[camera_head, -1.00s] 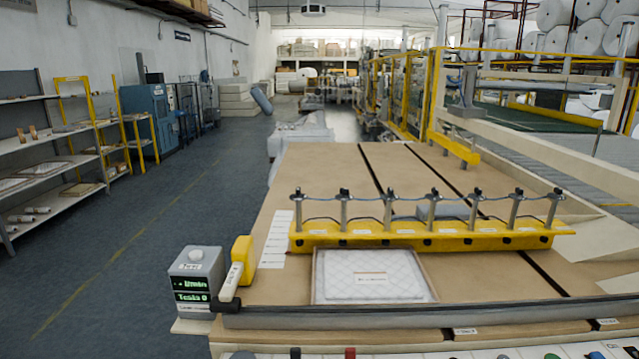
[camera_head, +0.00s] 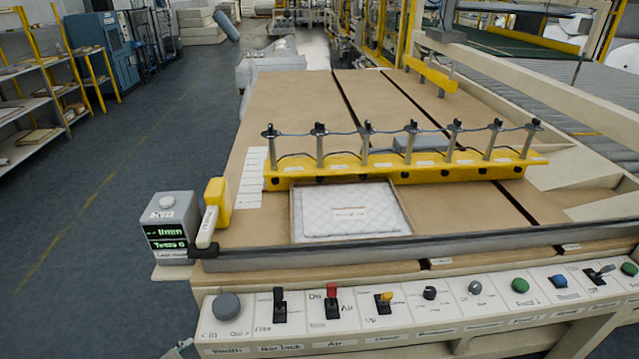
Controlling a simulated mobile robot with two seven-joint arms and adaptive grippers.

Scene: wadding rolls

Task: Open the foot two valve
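A yellow bar (camera_head: 400,171) lies across the brown table and carries several upright grey posts with dark caps, joined by a thin hose. The leftmost post (camera_head: 270,152) and the second post from the left (camera_head: 320,150) stand near its left end. Small black round parts dot the bar's front face. These may be the feet and valves, but I cannot read a label for foot two. A control panel (camera_head: 452,318) with knobs, switches and buttons runs along the front. A small grey piece at the bottom left edge is too cut off to identify.
A framed quilted white pad (camera_head: 350,211) lies before the bar. A grey box with a green display (camera_head: 168,231) and a yellow-and-white handle (camera_head: 213,205) stand at the table's left corner. A dark rail spans the front. The floor at left is clear.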

